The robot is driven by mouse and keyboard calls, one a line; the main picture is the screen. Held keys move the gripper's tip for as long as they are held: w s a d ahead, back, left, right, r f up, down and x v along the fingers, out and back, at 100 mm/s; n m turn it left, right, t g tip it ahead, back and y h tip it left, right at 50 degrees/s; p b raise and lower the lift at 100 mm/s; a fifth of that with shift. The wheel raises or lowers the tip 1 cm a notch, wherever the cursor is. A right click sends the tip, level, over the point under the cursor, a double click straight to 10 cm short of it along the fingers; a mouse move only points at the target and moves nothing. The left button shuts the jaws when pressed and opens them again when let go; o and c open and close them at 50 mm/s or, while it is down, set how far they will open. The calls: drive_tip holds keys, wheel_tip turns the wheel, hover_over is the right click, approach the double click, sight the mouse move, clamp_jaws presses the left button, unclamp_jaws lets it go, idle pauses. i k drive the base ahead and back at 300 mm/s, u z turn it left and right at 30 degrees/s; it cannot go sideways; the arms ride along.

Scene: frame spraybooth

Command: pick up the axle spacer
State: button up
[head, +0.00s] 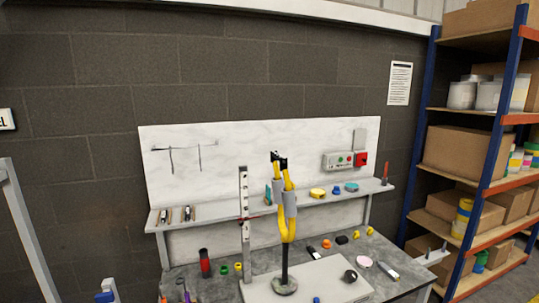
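I cannot tell for certain which small part is the axle spacer. A black ring-like piece (350,275) lies at the right of the pale board on the bench. Small green (224,269) and orange (238,267) round pieces sit left of the upright rule, and another orange piece (326,243) lies further back. A pale pink disc (364,261) lies to the right. These are too small to identify surely. My gripper is not recognisable in this view.
A yellow fork-like part with grey sleeves (289,205) stands upright on a black stand (285,287) mid-bench. A tall upright rule (244,220) stands beside it. A narrow shelf (217,209) with small items runs behind. Loaded shelving (497,150) stands at the right.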

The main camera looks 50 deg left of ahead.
sight(275, 156)
drive_tip(key=u, duration=0.65)
drive_tip(key=i, duration=1.05)
drive_tip(key=u, duration=0.95)
